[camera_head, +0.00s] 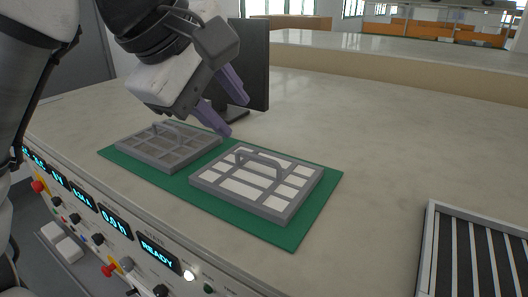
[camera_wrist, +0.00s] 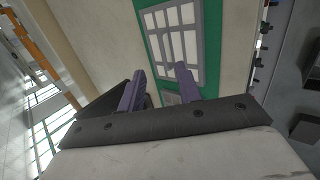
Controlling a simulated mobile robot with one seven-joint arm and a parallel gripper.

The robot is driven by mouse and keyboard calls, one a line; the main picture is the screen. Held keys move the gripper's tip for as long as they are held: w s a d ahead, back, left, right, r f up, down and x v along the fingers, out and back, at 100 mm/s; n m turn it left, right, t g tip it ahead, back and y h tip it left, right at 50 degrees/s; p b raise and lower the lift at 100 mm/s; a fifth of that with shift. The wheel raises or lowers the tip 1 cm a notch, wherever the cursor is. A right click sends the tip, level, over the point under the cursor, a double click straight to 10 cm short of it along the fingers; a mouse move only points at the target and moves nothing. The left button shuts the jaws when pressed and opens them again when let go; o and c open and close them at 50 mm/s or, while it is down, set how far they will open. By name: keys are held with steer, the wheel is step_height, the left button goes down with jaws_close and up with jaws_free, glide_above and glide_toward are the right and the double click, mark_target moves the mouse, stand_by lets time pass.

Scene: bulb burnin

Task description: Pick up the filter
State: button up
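Two flat grey framed filters with arched handles lie side by side on a green mat (camera_head: 318,212). The right filter (camera_head: 285,208) has white panels; it also shows in the wrist view (camera_wrist: 196,15). The left filter (camera_head: 124,146) has grey panels, and only a small part of it shows in the wrist view (camera_wrist: 172,99), between the fingers. My gripper (camera_head: 233,116) has two purple fingers, which stand apart with nothing between them. It hangs tilted above the counter, above and behind the filters, touching neither. In the wrist view my gripper (camera_wrist: 161,70) is also empty.
A dark monitor (camera_head: 256,62) stands on the counter behind my gripper. A control panel with displays and knobs (camera_head: 157,252) runs along the front edge. A slatted tray (camera_head: 475,255) sits at the lower right. The counter between mat and tray is clear.

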steer(key=y+p, duration=0.1)
steer(key=p, duration=0.1)
glide_toward(257, 156)
steer(key=f, duration=0.2)
steer(key=shift+w+d+f, duration=0.25)
steer(key=shift+w+d, duration=0.05)
steer(key=shift+d, duration=0.1)
steer(key=shift+w+d+f+p, duration=0.25)
steer(key=shift+w+f+p, duration=0.15)
steer(key=shift+p, duration=0.05)
steer(key=p+x, duration=0.1)
steer(key=x, duration=0.3)
steer(key=shift+w+p, duration=0.25)
steer(key=shift+p, duration=0.05)
steer(key=shift+c, duration=0.4)
jaws_close()
